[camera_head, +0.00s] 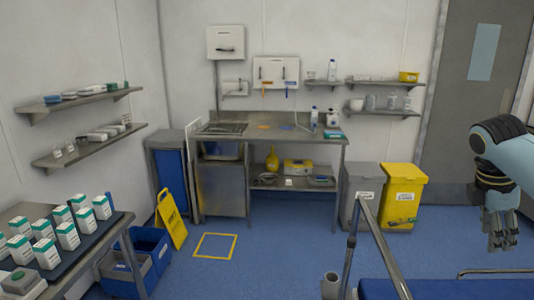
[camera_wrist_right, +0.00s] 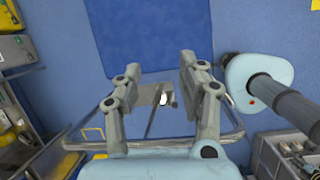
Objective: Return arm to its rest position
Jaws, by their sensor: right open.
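My right arm comes in at the right edge of the head view, light blue with dark joint bands. It hangs bent downward, with the right gripper (camera_head: 501,242) pointing at the floor, beside the grey door. In the right wrist view the two grey fingers of this gripper (camera_wrist_right: 160,68) stand apart with nothing held between them. A blue flat surface and metal rails lie beyond the fingers there. My left arm and gripper do not show in the head view.
The blue operating table (camera_head: 450,289) with metal rails (camera_head: 380,240) lies at the bottom right, below the gripper. A yellow bin (camera_head: 402,205) and a grey bin (camera_head: 352,192) stand left of the arm. A steel workbench (camera_head: 325,152) stands at the back wall. Blue floor (camera_head: 270,260) is clear mid-room.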

